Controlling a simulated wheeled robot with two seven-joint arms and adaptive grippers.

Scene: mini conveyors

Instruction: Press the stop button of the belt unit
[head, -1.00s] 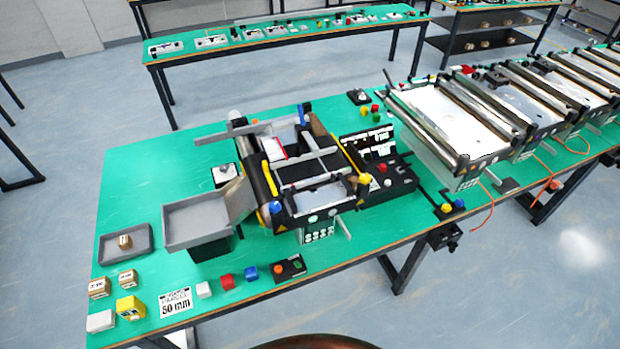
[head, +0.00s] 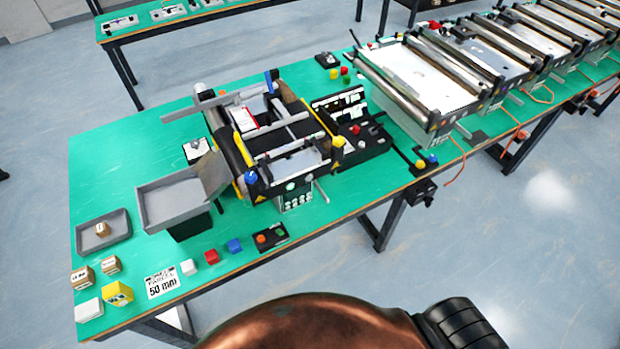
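The belt unit (head: 290,165) stands on the green table in the head view, a small dark conveyor with yellow and blue end caps. Its front panel (head: 296,198) carries several small light buttons, too small to read. A small black button box (head: 271,236) lies in front of the unit, with an orange-red button (head: 261,239) and a green one (head: 279,231). A dark control box (head: 358,141) to the right of the unit carries a red knob or button (head: 373,130). I cannot tell from labels which one is the stop button. Neither gripper is in view.
A grey chute tray (head: 170,204) stands left of the unit. Small red (head: 212,257) and blue (head: 234,246) blocks and a "50 mm" card (head: 162,283) lie along the front edge. Larger conveyors (head: 420,80) stand at right. My copper-coloured arm part fills the bottom middle.

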